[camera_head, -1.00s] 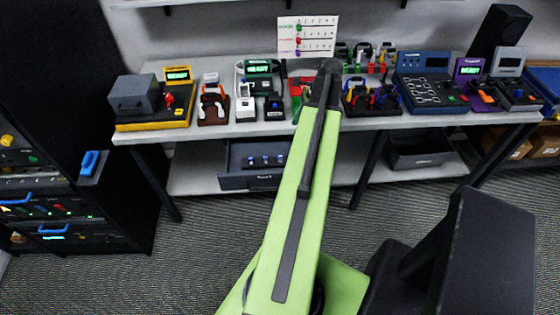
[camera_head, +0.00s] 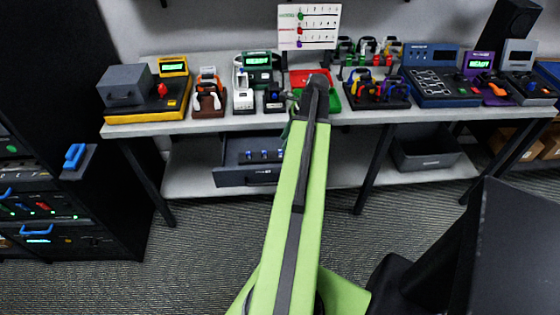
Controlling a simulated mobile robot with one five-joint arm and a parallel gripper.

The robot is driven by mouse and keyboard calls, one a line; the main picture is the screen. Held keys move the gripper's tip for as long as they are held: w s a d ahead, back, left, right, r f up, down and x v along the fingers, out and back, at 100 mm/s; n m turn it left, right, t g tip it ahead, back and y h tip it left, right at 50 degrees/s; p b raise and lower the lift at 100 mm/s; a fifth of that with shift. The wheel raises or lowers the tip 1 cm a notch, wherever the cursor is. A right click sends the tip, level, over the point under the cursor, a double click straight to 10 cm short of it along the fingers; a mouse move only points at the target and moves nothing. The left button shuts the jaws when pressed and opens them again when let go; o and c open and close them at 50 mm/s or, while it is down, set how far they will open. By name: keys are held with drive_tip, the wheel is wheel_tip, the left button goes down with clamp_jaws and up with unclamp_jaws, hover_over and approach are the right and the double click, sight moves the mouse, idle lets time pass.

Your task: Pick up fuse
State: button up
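Several small dark pieces with blue and pale parts, possibly fuses (camera_head: 264,155), sit in a row in an open grey drawer (camera_head: 240,177) under the workbench (camera_head: 215,126). They are too small to identify for certain. My green arm reaches forward and up to the bench's front edge, just right of the drawer. My gripper is hidden behind the dark end of the arm, so its fingers and anything in them do not show clearly.
On the bench stand a yellow-based tester (camera_head: 148,116), a red bin (camera_head: 308,77), a cable rack (camera_head: 378,94) and a blue panel device (camera_head: 437,88). A black rack (camera_head: 60,90) stands at left. A grey bin (camera_head: 426,153) sits on the lower shelf. Carpet in front is clear.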

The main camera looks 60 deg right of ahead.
sight(280, 151)
drive_tip(key=b+x, duration=0.5)
drive_tip(key=shift+s+f, duration=0.1)
drive_tip(key=shift+f, duration=0.15)
drive_tip(key=shift+r, duration=0.2)
clamp_jaws()
